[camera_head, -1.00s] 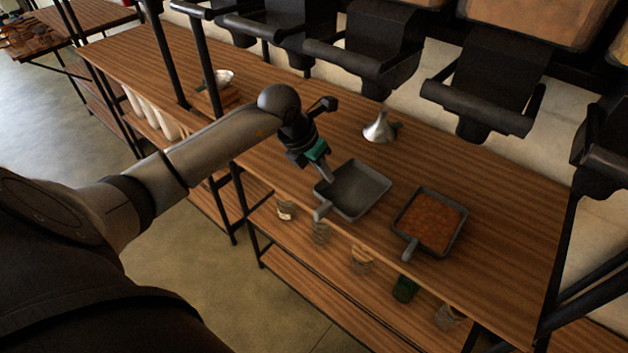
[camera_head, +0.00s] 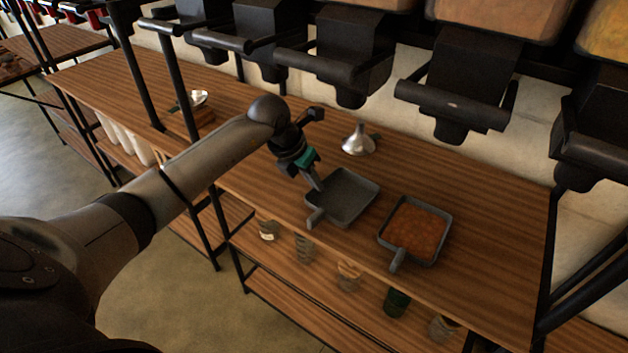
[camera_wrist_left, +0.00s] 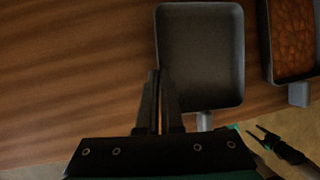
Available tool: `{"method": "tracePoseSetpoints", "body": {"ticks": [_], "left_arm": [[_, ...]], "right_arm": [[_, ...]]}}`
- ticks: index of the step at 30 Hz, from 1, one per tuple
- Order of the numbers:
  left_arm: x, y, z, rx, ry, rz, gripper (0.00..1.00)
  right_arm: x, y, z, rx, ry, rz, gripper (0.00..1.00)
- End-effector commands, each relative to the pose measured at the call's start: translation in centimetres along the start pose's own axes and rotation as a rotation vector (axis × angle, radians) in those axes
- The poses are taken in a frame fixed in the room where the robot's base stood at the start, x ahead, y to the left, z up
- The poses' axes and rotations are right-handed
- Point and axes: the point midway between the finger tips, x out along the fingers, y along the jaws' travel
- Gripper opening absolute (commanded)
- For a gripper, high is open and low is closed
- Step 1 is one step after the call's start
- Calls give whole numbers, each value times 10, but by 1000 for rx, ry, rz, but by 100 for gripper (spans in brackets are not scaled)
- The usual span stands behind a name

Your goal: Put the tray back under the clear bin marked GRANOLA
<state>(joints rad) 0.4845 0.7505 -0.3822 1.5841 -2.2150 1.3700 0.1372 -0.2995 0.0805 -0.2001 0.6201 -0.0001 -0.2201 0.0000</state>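An empty dark grey tray (camera_head: 345,196) with a short handle stands on the wooden counter; it also fills the upper middle of the left wrist view (camera_wrist_left: 203,55). My left gripper (camera_head: 317,183) is at its left wall near the handle. In the left wrist view my fingers (camera_wrist_left: 159,85) are close together, with the tray's wall running in between them. A second tray (camera_head: 382,238) holds brown-orange pieces and stands to the right. My right gripper (camera_wrist_left: 256,133) shows only in the left wrist view, with its two prongs apart. The GRANOLA label is not readable.
Black dispensers (camera_head: 455,100) hang above the counter (camera_head: 490,190) under clear bins (camera_head: 490,15). A metal funnel (camera_head: 358,142) stands behind the empty tray. Several jars (camera_head: 397,301) stand on the shelf below. A dark post (camera_head: 180,100) rises on the left. The counter is clear right of the filled tray.

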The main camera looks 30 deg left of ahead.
Motion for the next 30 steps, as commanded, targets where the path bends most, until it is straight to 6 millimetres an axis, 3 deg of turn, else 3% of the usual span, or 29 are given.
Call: {"method": "tracePoseSetpoints", "body": {"ticks": [8, 9, 17, 25, 30], "left_arm": [[6, 1, -3, 0, 0, 0, 0], [5, 1, -2, 0, 0, 0, 7], [5, 1, -2, 0, 0, 0, 37], [4, 1, -2, 0, 1, 1, 38], [-15, 2, -1, 2, -2, 4, 38]], "right_arm": [[4, 0, 1, 0, 0, -1, 68], [4, 0, 0, 0, 0, -1, 68], [4, -1, 0, 0, 0, -1, 68], [3, -1, 1, 0, 0, -1, 68], [-1, -1, 0, 0, 0, -1, 68]]}}
